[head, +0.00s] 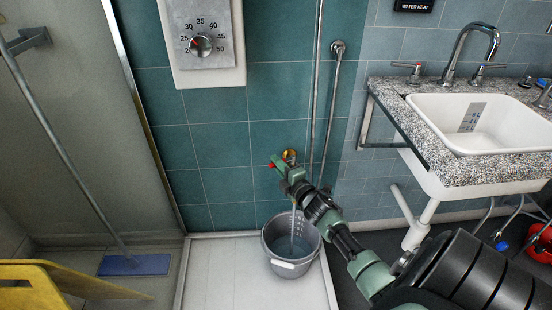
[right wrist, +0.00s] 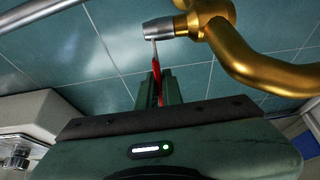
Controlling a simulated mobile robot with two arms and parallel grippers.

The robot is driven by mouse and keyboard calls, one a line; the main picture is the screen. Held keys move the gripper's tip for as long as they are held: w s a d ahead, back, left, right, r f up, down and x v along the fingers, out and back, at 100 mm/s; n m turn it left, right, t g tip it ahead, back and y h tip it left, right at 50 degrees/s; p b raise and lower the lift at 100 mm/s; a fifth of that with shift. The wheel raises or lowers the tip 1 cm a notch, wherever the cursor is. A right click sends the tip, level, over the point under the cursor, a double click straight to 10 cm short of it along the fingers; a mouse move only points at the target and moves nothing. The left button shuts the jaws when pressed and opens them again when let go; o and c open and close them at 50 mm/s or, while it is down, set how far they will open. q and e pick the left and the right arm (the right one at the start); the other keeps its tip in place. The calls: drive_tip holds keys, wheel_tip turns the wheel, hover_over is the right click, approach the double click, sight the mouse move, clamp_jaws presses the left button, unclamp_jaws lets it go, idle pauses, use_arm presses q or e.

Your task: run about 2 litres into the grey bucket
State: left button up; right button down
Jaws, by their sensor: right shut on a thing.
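The grey bucket (head: 291,267) stands upright on the white shower tray under the brass tap (head: 289,155). A thin stream of water (head: 293,225) runs down into it. Dark marks show on its inner wall, but they are too small to read; some water seems to lie inside. My right gripper (head: 281,167) is at the tap, above the bucket, shut on the tap's red lever (right wrist: 157,80). In the right wrist view the tap's gold spout (right wrist: 245,60) curves off to the right. My left gripper is in neither view.
A white shower tray (head: 215,275) lies under the bucket, with a glass panel (head: 80,120) at left. A temperature dial (head: 201,46) is on the wall above. A sink (head: 485,125) in a speckled counter is at right. A yellow object (head: 50,285) is at lower left.

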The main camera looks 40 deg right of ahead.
drive_tip(key=shift+a, duration=0.1)
drive_tip(key=c, duration=1.6)
unclamp_jaws()
drive_tip(key=shift+o, duration=0.2)
drive_tip(key=shift+s, duration=0.1)
